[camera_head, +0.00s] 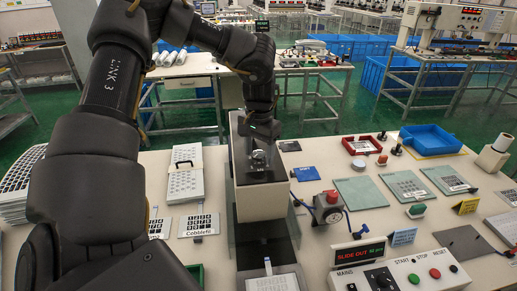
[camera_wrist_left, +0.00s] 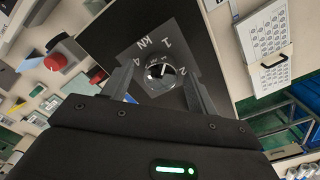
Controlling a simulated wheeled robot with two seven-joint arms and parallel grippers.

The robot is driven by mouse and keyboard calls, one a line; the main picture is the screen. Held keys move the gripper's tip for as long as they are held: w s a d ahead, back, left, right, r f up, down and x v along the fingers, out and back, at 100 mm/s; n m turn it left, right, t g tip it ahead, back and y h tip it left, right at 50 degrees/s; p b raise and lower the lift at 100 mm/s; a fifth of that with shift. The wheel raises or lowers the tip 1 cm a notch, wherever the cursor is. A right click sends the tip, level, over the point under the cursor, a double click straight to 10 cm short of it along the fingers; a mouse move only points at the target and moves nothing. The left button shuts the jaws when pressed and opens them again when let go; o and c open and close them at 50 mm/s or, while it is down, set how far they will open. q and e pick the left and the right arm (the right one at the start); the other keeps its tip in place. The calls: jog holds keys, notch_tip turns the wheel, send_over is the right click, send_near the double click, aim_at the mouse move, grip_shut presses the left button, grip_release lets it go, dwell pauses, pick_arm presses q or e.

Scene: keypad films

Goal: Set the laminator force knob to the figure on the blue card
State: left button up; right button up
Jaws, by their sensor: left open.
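The force knob (camera_wrist_left: 160,73) is a round, shiny knob on a grey dial plate (camera_wrist_left: 140,50) marked kN, with figures such as 1, 2 and 4 around it. A pale mark shows on the knob, but I cannot tell its exact setting. My left gripper (camera_wrist_left: 160,82) is open, its fingers on either side of the knob; contact is unclear. In the head view the left gripper (camera_head: 258,150) is over the laminator (camera_head: 262,203), a tall pale box.
A control box (camera_head: 405,272) with buttons and a red SLIDE OUT display (camera_head: 360,254) is at the front. Keypad sheets (camera_head: 198,224) and a white board (camera_head: 186,174) lie left. A blue tray (camera_head: 430,139) is at back right.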

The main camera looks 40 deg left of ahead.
pick_arm(q)
jog(key=shift+s, duration=0.1)
jog(key=shift+c, duration=0.2)
pick_arm(e)
jog(key=shift+s, duration=0.3)
